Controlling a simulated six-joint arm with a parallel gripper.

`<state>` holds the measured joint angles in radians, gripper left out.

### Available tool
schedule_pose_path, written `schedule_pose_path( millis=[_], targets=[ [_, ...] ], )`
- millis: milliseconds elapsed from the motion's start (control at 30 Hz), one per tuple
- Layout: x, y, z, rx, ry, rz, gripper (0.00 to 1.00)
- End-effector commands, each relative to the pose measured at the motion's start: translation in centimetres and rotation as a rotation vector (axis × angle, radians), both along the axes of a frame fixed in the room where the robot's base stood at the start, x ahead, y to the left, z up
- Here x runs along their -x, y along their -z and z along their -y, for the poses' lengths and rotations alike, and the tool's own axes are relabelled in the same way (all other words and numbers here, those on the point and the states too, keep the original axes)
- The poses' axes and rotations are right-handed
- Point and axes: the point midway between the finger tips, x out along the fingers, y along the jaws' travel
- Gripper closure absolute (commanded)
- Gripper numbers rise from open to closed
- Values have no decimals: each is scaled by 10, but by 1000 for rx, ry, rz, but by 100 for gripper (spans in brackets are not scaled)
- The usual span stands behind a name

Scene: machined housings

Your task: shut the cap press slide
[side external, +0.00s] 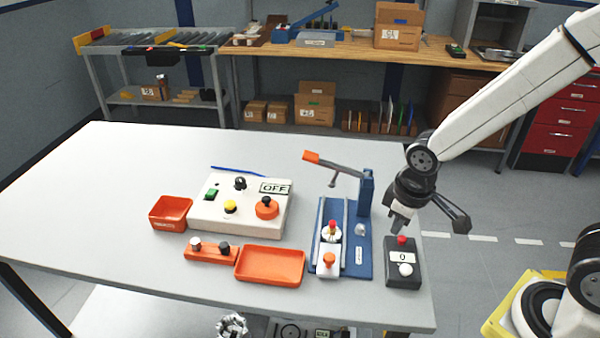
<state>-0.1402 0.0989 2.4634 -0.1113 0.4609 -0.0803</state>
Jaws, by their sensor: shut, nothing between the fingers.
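The cap press (361,262) is a blue base with a post and a raised lever with an orange handle (312,157). Its slide (327,272) is a white block with an orange knob, at the front end of the rails on the base's left. A small white part with a red top (332,229) sits just behind the orange knob. My gripper (397,226) is shut and empty, pointing down to the right of the press, above the back of a black button box. It is apart from the slide.
The black button box (392,276) has a red and a white button. Left of the press are an orange tray (270,264), an orange block with knobs (210,252), a white control box (215,215) marked OFF and an orange bin (170,213). The table's left is clear.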

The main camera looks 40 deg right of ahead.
Motion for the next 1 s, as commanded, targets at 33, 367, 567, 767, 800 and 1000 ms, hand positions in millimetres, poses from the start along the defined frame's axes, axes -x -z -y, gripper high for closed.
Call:
schedule_pose_path(
  millis=[33, 367, 567, 767, 800, 1000],
  targets=[
    [-3, 3, -11, 25, -85, -28, 100],
    [-14, 20, -75, 265, -683, -213, 100],
    [-18, 28, -118, 448, -1024, -303, 100],
    [-18, 35, -165, 660, -1334, -375, 100],
    [-17, 36, -174, 701, -1385, -387, 100],
    [-13, 40, -208, 865, -1565, -423, 100]
  ],
)
